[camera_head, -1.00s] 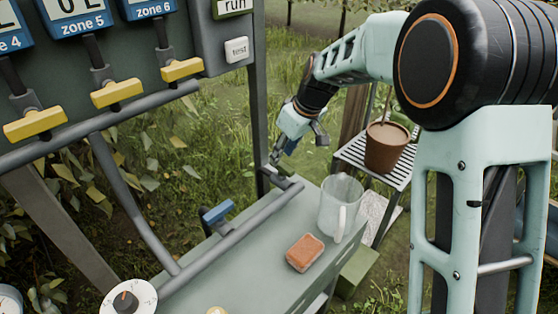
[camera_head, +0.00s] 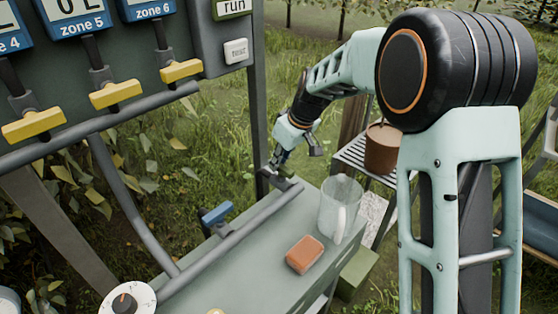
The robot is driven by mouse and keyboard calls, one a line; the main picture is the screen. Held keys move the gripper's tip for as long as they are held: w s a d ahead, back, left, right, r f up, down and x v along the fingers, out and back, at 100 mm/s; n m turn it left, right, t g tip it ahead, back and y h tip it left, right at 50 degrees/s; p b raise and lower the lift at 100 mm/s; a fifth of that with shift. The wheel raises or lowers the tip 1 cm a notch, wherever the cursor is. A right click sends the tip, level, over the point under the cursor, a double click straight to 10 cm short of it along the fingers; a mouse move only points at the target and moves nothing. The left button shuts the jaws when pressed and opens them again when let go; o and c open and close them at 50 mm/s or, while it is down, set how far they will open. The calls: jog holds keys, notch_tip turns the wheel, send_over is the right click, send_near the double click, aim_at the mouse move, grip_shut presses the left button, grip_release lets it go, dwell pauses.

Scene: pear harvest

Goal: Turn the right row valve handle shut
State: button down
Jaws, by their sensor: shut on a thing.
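My gripper (camera_head: 281,165) is at the right end of the grey pipe (camera_head: 262,210), above the bench. It is shut on the right row valve handle, which the fingers and wrist mostly hide, so its angle cannot be read. A second valve with a blue handle (camera_head: 217,213) stands on the same pipe to the left, apart from my gripper.
A clear jug (camera_head: 340,207) stands on the green bench (camera_head: 250,266) just right of my gripper, with an orange-brown sponge (camera_head: 305,254) in front. A brown pot (camera_head: 383,148) sits on a slatted stand behind. Yellow handles (camera_head: 115,94) line the panel at upper left.

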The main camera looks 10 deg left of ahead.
jog(key=shift+m, duration=0.4)
jog(key=m+h+p, duration=0.1)
jog(key=m, duration=0.1)
jog(key=shift+r+m+t, duration=0.1)
jog(key=shift+m+t, duration=0.3)
jog(key=m+h+p, duration=0.1)
jog(key=m, duration=0.1)
jog(key=m+t+h, duration=0.1)
jog(key=m, duration=0.2)
jog(key=shift+w+d+p, duration=0.2)
jog(key=shift+p, duration=0.2)
jog(key=m, duration=0.2)
jog(key=m+h+p, duration=0.1)
jog(key=m, duration=0.2)
jog(key=shift+d+h, duration=0.2)
jog(key=shift+h, duration=0.1)
jog(key=shift+d+m+h+p, duration=0.15)
jog(key=shift+m+h+p, duration=0.2)
jog(key=shift+m, duration=0.75)
jog(key=shift+d+m+h+p, duration=0.15)
jog(key=shift+m+h, duration=0.3)
jog(key=shift+m, duration=0.65)
jog(key=c, duration=1.8)
grip_release()
jog(key=shift+c, duration=0.2)
